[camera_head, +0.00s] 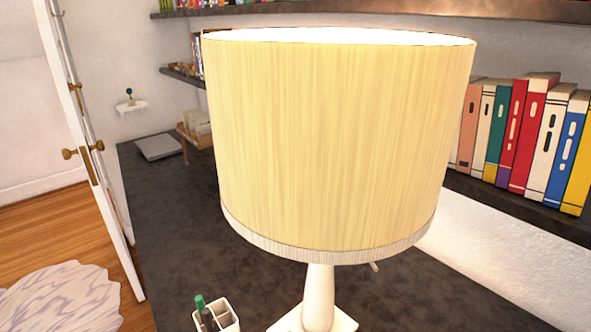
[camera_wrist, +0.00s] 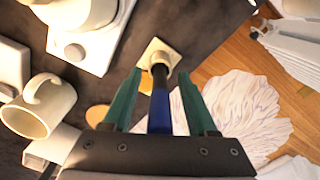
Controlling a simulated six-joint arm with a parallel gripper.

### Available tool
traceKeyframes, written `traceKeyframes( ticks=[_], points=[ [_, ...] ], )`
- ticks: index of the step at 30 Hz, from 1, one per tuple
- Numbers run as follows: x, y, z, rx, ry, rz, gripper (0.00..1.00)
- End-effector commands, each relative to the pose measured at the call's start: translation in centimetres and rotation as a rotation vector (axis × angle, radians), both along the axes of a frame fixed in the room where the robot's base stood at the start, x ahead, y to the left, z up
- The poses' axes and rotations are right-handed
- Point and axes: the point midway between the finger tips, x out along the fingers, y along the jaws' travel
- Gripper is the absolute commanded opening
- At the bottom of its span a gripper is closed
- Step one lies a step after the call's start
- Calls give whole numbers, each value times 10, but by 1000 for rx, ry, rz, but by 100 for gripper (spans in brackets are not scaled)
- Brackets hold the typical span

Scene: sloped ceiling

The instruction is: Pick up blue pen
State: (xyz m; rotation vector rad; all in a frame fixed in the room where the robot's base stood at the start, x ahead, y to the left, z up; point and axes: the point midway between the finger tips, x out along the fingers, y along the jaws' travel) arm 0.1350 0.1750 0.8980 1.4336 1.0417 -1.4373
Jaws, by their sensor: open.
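My gripper (camera_wrist: 160,74) shows in the wrist view as two teal fingers, spread apart. The blue pen (camera_wrist: 160,110) lies in the gap between them, blue at the near end and dark toward the far end. I see a gap on both sides, so the fingers are not closed on it. The pen's dark far end meets a small cream holder (camera_wrist: 172,55); whether it stands inside is hard to tell. In the head view a white pen holder (camera_head: 226,319) with green-topped and dark items stands at the bottom edge. I cannot make out my gripper or the blue pen there.
A large yellow lampshade (camera_head: 335,140) hides much of the dark desk (camera_head: 165,235) in the head view. Books (camera_head: 525,135) line the right shelf. The wrist view shows a cream mug (camera_wrist: 45,108) at left and a pale rug (camera_wrist: 245,110) on the floor.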

Motion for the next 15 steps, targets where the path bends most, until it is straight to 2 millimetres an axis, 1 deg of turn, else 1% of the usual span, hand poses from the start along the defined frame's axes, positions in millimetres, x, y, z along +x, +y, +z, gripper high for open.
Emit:
traceKeyframes(
  ticks=[4, 5, 6, 8, 12, 14, 15],
  points=[
    [0, 0, 0, 1, -1, 0, 58],
    [0, 0, 0, 1, -1, 0, 55],
    [0, 0, 0, 1, -1, 0, 48],
    [0, 0, 0, 1, -1, 0, 37],
    [0, 0, 1, 1, -1, 0, 12],
    [0, 0, 1, 1, -1, 0, 1],
    [0, 0, 1, 1, -1, 0, 0]
  ],
)
